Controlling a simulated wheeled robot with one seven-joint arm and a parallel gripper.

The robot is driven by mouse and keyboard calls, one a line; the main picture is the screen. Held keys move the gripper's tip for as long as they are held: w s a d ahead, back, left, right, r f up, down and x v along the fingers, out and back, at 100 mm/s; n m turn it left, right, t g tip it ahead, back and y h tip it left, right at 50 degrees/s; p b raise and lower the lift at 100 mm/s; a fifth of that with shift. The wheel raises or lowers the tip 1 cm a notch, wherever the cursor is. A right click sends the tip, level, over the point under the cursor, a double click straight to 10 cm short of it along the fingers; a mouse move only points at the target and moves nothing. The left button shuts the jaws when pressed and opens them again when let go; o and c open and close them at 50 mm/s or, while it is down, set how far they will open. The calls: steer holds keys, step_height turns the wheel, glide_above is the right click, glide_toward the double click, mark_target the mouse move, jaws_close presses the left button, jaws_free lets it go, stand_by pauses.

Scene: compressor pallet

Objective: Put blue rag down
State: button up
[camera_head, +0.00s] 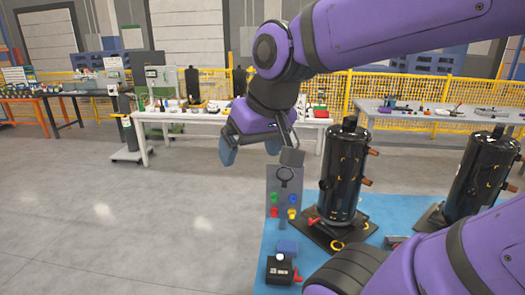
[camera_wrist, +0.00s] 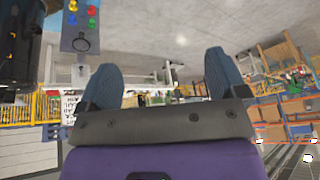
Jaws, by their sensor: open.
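My gripper (camera_head: 250,148) hangs in the air left of the grey panel, above the bare floor. Its blue-grey fingers are spread. In the wrist view my gripper (camera_wrist: 163,80) also shows open, with nothing between the fingers. A small, flat, darker blue piece that looks like the blue rag (camera_head: 287,247) lies on the light blue pallet top (camera_head: 330,272), just behind a small black box (camera_head: 279,268). It is too small to be sure of the cloth. My gripper is well above it and apart from it. I see no rag in the wrist view.
A grey panel (camera_head: 285,180) with coloured knobs stands beside a black compressor cylinder (camera_head: 343,175). A second black cylinder (camera_head: 478,175) stands at right. A white workbench (camera_head: 220,116) with tools stands behind. The floor (camera_head: 130,225) to the left is clear.

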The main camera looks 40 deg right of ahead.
steer(key=s, duration=0.1)
steer(key=s+n, duration=0.1)
steer(key=s, duration=0.1)
steer(key=shift+s+a+r+n, duration=0.25)
steer(key=shift+r+n, duration=0.05)
steer(key=shift+n, duration=0.1)
steer(key=shift+o, duration=0.4)
steer(key=shift+w, duration=0.15)
stand_by(0.7)
